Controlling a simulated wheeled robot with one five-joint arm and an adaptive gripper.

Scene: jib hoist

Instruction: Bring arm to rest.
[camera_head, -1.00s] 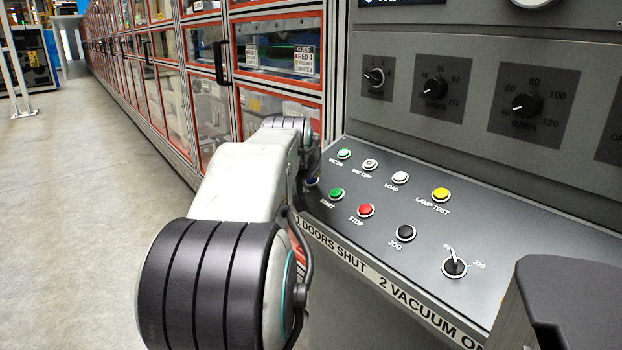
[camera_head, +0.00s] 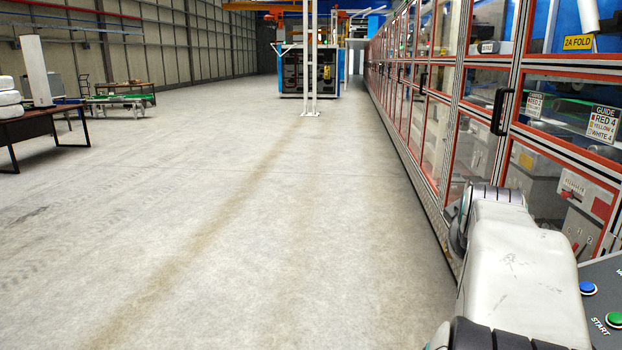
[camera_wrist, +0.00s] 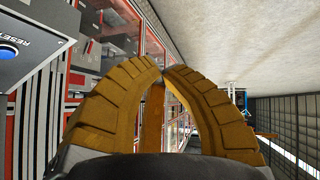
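In the wrist view my gripper (camera_wrist: 163,69) has two ribbed yellow-brown fingers that curve in and meet at their tips. Nothing shows between them. The wrist view is turned on its side, with the floor at the upper right. In the head view the pale links of my arm stand at the lower right, beside the machine front; my gripper itself does not show there. The control panel (camera_head: 606,285) shows only as a corner at the right edge, with a blue button (camera_head: 587,288) and a green START button (camera_head: 614,319).
A long row of red-framed machine doors (camera_head: 478,150) with black handles runs along the right. The concrete floor (camera_head: 250,200) is wide and clear on the left and ahead. A white post (camera_head: 310,60) stands ahead. A dark table (camera_head: 45,122) stands far left.

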